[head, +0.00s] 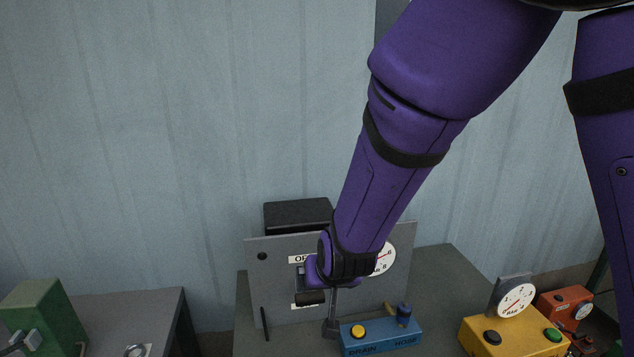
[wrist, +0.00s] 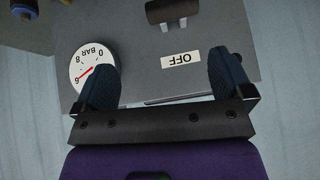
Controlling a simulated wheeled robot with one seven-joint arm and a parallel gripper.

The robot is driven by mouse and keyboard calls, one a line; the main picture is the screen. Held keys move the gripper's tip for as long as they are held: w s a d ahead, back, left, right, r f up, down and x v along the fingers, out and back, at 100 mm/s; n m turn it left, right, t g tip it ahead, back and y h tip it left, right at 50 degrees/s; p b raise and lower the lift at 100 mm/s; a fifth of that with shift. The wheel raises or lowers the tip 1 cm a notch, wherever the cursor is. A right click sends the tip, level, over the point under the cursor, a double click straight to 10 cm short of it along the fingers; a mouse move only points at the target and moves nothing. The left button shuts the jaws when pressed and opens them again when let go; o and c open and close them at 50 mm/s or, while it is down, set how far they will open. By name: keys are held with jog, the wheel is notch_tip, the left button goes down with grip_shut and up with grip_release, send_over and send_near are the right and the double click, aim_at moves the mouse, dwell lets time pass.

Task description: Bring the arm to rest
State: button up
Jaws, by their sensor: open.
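My purple arm (head: 385,180) reaches down from the top right in the head view, with its end in front of a grey upright panel (head: 285,250). My gripper (wrist: 168,72) is open in the wrist view, its two dark blue fingers wide apart. Nothing is held between them. The panel lies beyond the fingers, with an OFF label (wrist: 181,59) upside down in that view. A black lever handle (wrist: 172,11) on grey brackets is past the fingertips; it also shows in the head view (head: 310,298). The arm's end hides part of the panel in the head view.
A round gauge (wrist: 93,66) sits on the panel. A blue drain and hose box (head: 382,336) stands in front. A yellow box (head: 514,338) with buttons and gauge is at right. A green machine (head: 42,312) stands on the left bench. The pale wall behind is clear.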

jog(key=s+d+r+m+g+y, duration=0.1)
jog(key=s+d+r, duration=0.2)
jog(key=d+r, duration=0.5)
jog(key=s+d+r+g+y, duration=0.1)
jog(key=s+d+r, duration=0.1)
jog(key=d+r, duration=0.6)
jog(key=s+d+r+h, duration=0.2)
jog(key=s+d+r, duration=0.2)
jog(key=s+d, duration=0.2)
jog(key=s+d+r+h, duration=0.1)
jog(key=s+d+r, duration=0.2)
jog(key=s+d, duration=0.3)
jog(key=s, duration=0.4)
jog(key=shift+d+r+m+h, duration=0.35)
jog(key=shift+m+h, duration=0.05)
jog(key=shift+s, duration=0.1)
